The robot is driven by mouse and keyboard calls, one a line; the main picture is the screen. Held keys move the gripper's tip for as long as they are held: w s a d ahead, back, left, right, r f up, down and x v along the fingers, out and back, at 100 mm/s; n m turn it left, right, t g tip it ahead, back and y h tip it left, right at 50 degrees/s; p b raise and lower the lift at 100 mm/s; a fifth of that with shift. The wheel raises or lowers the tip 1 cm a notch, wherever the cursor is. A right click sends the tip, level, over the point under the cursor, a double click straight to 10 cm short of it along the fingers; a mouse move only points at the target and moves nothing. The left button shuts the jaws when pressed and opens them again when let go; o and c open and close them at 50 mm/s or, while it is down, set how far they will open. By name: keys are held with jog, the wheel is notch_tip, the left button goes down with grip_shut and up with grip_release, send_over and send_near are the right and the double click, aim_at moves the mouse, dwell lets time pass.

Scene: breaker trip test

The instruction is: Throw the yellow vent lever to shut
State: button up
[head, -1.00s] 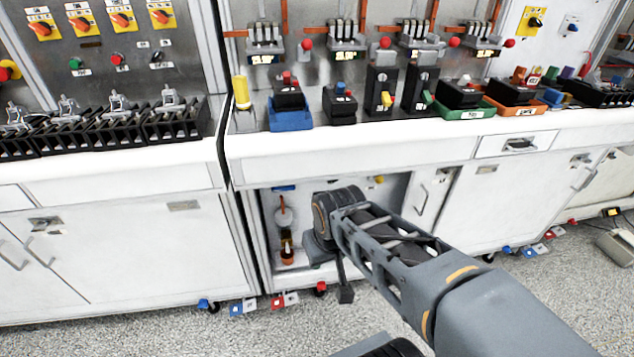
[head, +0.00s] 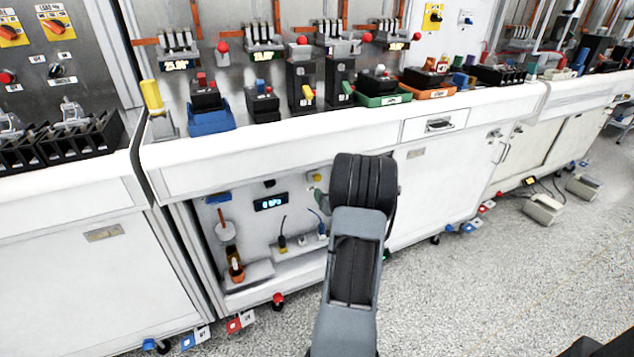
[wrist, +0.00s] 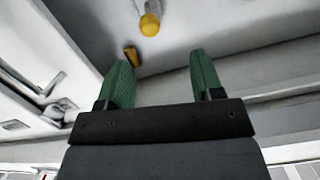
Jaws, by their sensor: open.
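In the wrist view a round yellow knob (wrist: 149,24) on a pale stem, apparently the vent lever, lies beyond my fingertips and between their lines. My gripper (wrist: 160,75) is open and empty, its two green fingers apart and not touching the knob. In the head view a small yellow part (head: 317,177) shows on the back wall of the open bay under the bench, just left of my arm's dark wrist. Most of my gripper is hidden there; a bit of green finger (head: 321,199) shows. Whether the lever is open or shut I cannot tell.
The bay also holds a lit display (head: 271,202), plugs with cords, and a bottle (head: 235,264) on a low shelf. The white bench front (head: 290,150) overhangs my gripper. A separate yellow upright handle (head: 152,95) stands on the bench top.

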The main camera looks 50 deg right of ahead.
aim_at(320, 180)
jog(key=w+d+b, duration=0.1)
jog(key=w+d, duration=0.1)
jog(key=w, duration=0.1)
jog(key=w+d+f+t+b, duration=0.1)
jog(key=w+d, duration=0.1)
jog(key=w, duration=0.2)
jog(key=w+d+t+b, duration=0.1)
jog(key=w+d, duration=0.1)
jog(key=w, duration=0.1)
jog(key=shift+w+f+y, duration=0.3)
jog(key=c, duration=0.9)
jog(key=shift+f, duration=0.1)
